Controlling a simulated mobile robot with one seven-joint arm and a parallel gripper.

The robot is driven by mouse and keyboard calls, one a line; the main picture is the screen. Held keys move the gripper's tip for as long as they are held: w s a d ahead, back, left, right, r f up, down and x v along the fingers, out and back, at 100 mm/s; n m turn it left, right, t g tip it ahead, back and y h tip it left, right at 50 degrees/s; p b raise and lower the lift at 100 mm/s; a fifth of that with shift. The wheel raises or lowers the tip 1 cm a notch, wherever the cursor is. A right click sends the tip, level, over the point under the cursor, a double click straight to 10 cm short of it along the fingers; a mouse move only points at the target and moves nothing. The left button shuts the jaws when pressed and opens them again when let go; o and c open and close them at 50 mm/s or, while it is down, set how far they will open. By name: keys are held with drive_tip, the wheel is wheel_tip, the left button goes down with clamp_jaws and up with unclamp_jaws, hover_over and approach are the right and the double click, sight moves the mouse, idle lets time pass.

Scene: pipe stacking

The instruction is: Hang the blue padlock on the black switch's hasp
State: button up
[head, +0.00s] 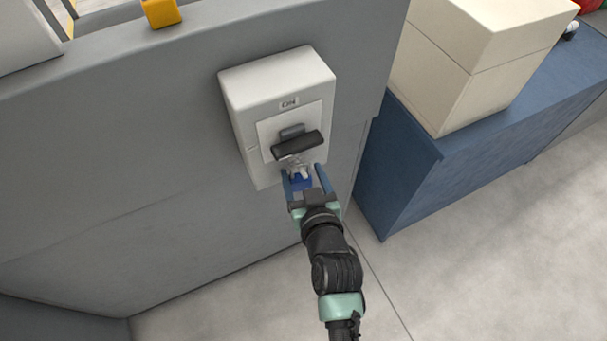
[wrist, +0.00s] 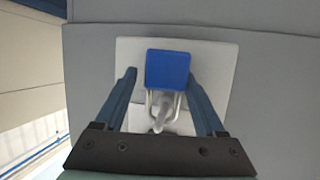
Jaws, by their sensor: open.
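The blue padlock (head: 301,183) is just below the black switch handle (head: 298,145), at the lower front of the white switch box (head: 250,110). In the wrist view the padlock's blue body (wrist: 168,70) faces me, and its metal shackle reaches toward the grey hasp (wrist: 160,118). The hasp seems to lie between the shackle's legs; whether it passes through the loop I cannot tell for certain. My gripper (head: 303,172) is open around the padlock. In the wrist view its fingers (wrist: 160,76) stand on both sides of the body, with a gap on each side.
The switch box is fixed to a grey panel (head: 130,150), with an "ON" label above the handle. To the right a blue cabinet (head: 450,160) carries cream boxes (head: 480,60). A yellow block (head: 161,13) sits on the panel's top edge. The floor (head: 480,270) at lower right is clear.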

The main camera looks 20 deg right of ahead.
drive_tip(key=shift+w+a+r, duration=0.1)
drive_tip(key=shift+w+a, duration=0.15)
drive_tip(key=shift+a, duration=0.3)
drive_tip(key=shift+s, duration=0.45)
drive_tip(key=d+b+v, duration=0.1)
drive_tip(key=v, duration=1.1)
drive_tip(key=shift+s, duration=0.2)
drive_tip(key=w+a+r+t, duration=0.2)
drive_tip(key=w+r, duration=0.2)
drive_tip(key=r, duration=0.5)
drive_tip(key=w+a+r+n+t+y, duration=0.15)
drive_tip(key=w+r, duration=0.25)
drive_tip(key=r, duration=0.4)
drive_tip(key=w+a+r+t, duration=0.3)
drive_tip(key=w+r, duration=0.2)
drive_tip(key=r, duration=0.4)
drive_tip(key=s+a+r+t, duration=0.2)
drive_tip(key=r, duration=0.7)
drive_tip(key=s+a+r+t, duration=0.2)
drive_tip(key=r, duration=0.7)
drive_tip(key=s+a+r+t+y, duration=0.1)
drive_tip(key=s+a+r+t, duration=0.1)
drive_tip(key=r, duration=0.7)
drive_tip(key=shift+s+r+n+t, duration=0.35)
drive_tip(key=shift+s+t, duration=0.2)
